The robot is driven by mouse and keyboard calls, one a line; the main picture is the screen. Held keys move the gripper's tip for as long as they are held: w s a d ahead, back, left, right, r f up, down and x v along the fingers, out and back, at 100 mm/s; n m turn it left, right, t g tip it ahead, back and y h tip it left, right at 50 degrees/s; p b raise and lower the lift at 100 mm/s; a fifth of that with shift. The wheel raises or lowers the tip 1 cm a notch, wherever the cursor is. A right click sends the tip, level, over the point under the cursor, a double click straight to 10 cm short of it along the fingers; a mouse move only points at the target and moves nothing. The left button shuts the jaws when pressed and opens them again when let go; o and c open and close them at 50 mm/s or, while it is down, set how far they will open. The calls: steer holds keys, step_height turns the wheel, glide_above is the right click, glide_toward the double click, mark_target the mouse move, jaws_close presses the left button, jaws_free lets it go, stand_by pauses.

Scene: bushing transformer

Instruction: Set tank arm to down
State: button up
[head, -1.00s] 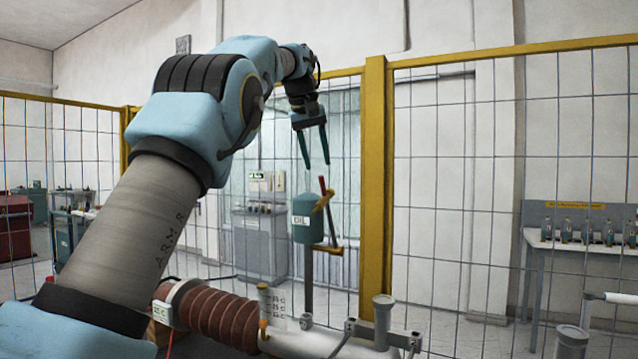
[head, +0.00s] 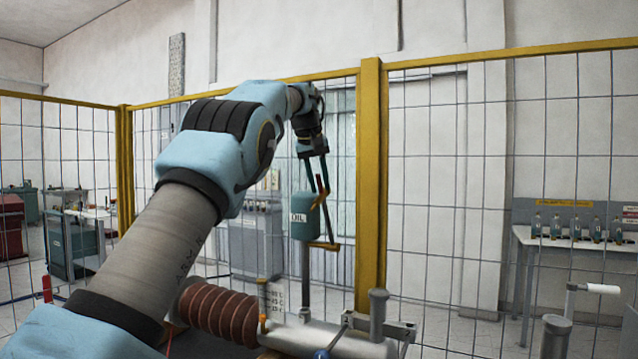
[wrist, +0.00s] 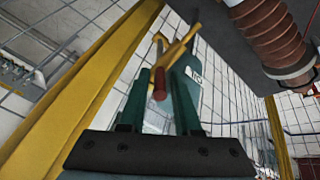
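The teal oil tank (head: 302,218) stands on a thin post in the head view and shows behind the fingers in the wrist view (wrist: 188,65). Its yellow arm bracket (head: 328,245) is on the tank's right side and shows in the wrist view (wrist: 180,45). The arm's red handle (wrist: 159,84) points up toward my wrist. My gripper (head: 321,190) is at the top of the tank; its two green fingers (wrist: 158,97) stand apart on either side of the red handle's end, with visible gaps.
A yellow fence post (head: 370,190) stands close right of the tank, with mesh fence behind. Below are a brown ribbed bushing (head: 218,312) and a grey pipe body (head: 330,338). A bench with bottles (head: 570,238) stands behind the fence at right.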

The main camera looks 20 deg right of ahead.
jaws_close()
stand_by(1.1)
